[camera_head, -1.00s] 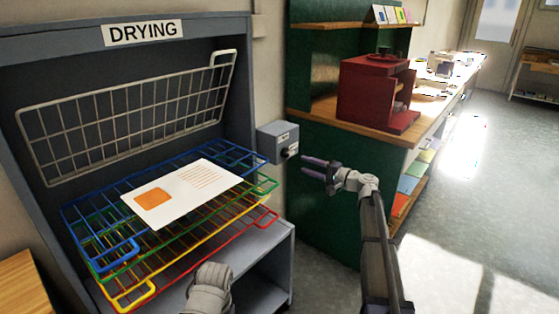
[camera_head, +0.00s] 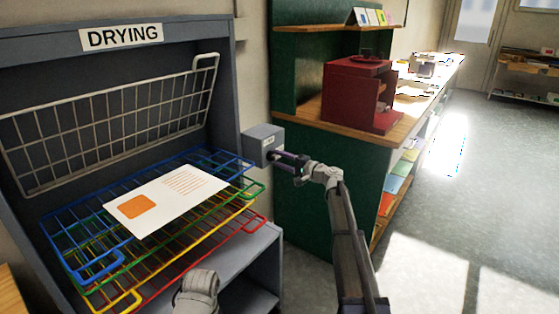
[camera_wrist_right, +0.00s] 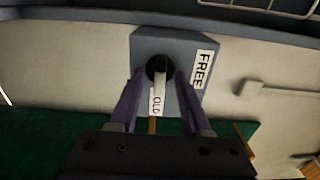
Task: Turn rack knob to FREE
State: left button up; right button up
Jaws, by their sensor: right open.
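The knob box (camera_head: 262,139) is a small grey box on the right side of the drying rack (camera_head: 122,38). In the right wrist view, the black round knob (camera_wrist_right: 153,66) has a white pointer strip running down from it towards a label of which I can read "OLD" (camera_wrist_right: 157,103). A "FREE" label (camera_wrist_right: 203,70) is to the right of the knob. My right gripper (camera_head: 276,156) is open at the box's front, and in the wrist view its two fingers lie on either side of the knob. I cannot tell whether they touch it. My left gripper is out of view.
Coloured wire shelves (camera_head: 100,262) hold a white sheet (camera_head: 165,200) with an orange square. A raised white wire shelf (camera_head: 110,125) is above them. A green cabinet (camera_head: 300,205) with a red press (camera_head: 352,95) stands close right of the box. Open floor lies right.

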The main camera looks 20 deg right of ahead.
jog(key=shift+c, duration=0.3)
grip_shut()
dwell(0.3)
